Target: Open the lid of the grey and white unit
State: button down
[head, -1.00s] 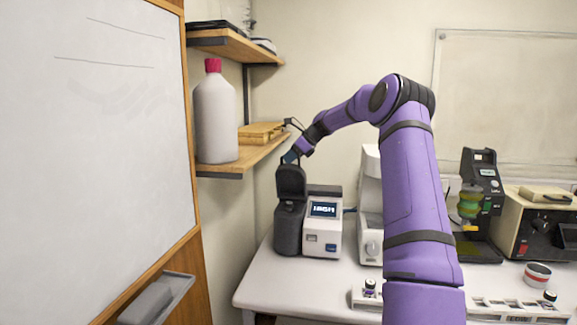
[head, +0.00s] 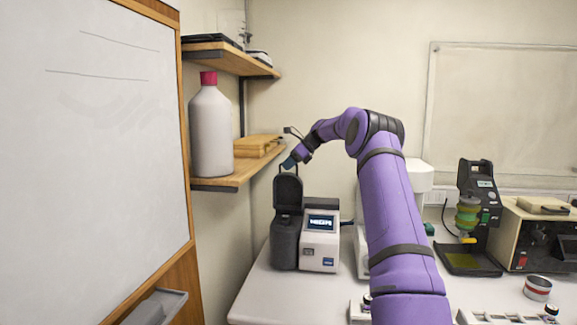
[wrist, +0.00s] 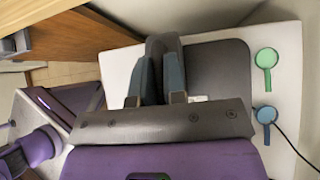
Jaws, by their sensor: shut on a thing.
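The grey and white unit (head: 319,246) stands at the left end of the bench, with a lit screen on its white front. Its dark grey lid (head: 288,194) stands raised, about upright, above the dark left part of the unit. My gripper (head: 288,164) is at the lid's top edge, shut on the lid. In the wrist view the fingers of my gripper (wrist: 160,78) are close together on a dark piece, and a broad dark grey panel, probably the lid (wrist: 220,70), lies beside them. The exact grip point is partly hidden.
A shelf (head: 236,178) with a white red-capped bottle (head: 211,130) and a wooden box (head: 256,146) is close left of my gripper. A whiteboard (head: 100,150) fills the left. Other instruments stand to the right on the bench (head: 275,290).

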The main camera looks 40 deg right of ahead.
jog(key=shift+f, duration=0.15)
jog(key=c, duration=1.5)
grip_release()
jog(key=shift+o, duration=0.2)
jog(key=v, duration=1.1)
jog(key=shift+w, duration=0.1)
